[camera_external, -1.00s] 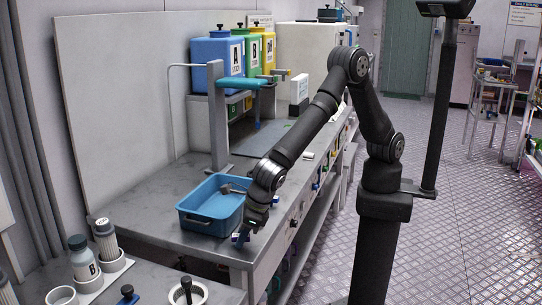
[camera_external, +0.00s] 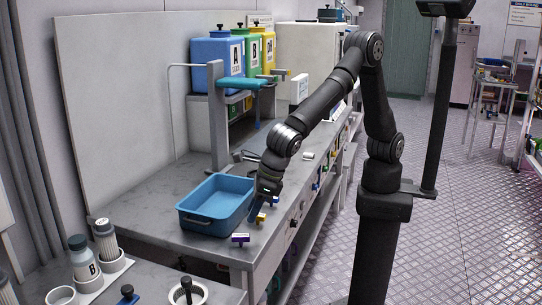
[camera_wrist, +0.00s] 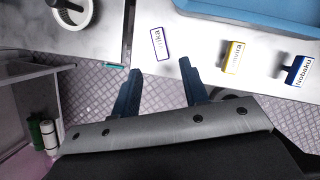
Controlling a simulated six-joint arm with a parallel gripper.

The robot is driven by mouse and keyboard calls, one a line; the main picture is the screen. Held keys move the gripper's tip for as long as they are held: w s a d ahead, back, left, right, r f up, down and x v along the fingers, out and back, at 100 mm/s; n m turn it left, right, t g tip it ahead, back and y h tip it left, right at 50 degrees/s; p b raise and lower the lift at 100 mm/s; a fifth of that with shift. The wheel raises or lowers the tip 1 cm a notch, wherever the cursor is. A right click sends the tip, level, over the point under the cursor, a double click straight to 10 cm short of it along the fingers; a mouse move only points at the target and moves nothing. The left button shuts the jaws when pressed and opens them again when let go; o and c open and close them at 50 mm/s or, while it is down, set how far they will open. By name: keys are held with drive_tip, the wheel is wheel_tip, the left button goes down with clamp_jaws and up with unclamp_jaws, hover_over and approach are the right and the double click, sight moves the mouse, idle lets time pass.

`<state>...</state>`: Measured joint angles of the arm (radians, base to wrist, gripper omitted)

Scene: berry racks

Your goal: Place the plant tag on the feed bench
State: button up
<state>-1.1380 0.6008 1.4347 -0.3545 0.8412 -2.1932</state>
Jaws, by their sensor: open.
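In the wrist view the same tag (camera_wrist: 160,44) lies flat near the bench edge, ahead of my fingertips and touching neither. My gripper (camera_external: 257,213) is open and empty above the bench edge; its two dark blue fingers (camera_wrist: 160,72) stand apart. A yellow tag (camera_wrist: 233,57) and a blue tag (camera_wrist: 297,71) marked "Nobaku" are to the right in the wrist view.
The blue tray (camera_external: 213,206) stands behind the tags. A lower front bench (camera_external: 150,287) bears bottles (camera_external: 84,262) and a round holder (camera_external: 188,291). A grey post (camera_external: 217,115) rises behind the tray. The floor beyond the bench edge is open.

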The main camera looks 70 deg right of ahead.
sight(240, 235)
drive_tip(key=shift+v, duration=1.2)
drive_tip(key=x, duration=1.2)
drive_tip(key=shift+d, duration=0.1)
drive_tip(key=shift+r, duration=1.9)
drive_tip(key=shift+f, duration=0.1)
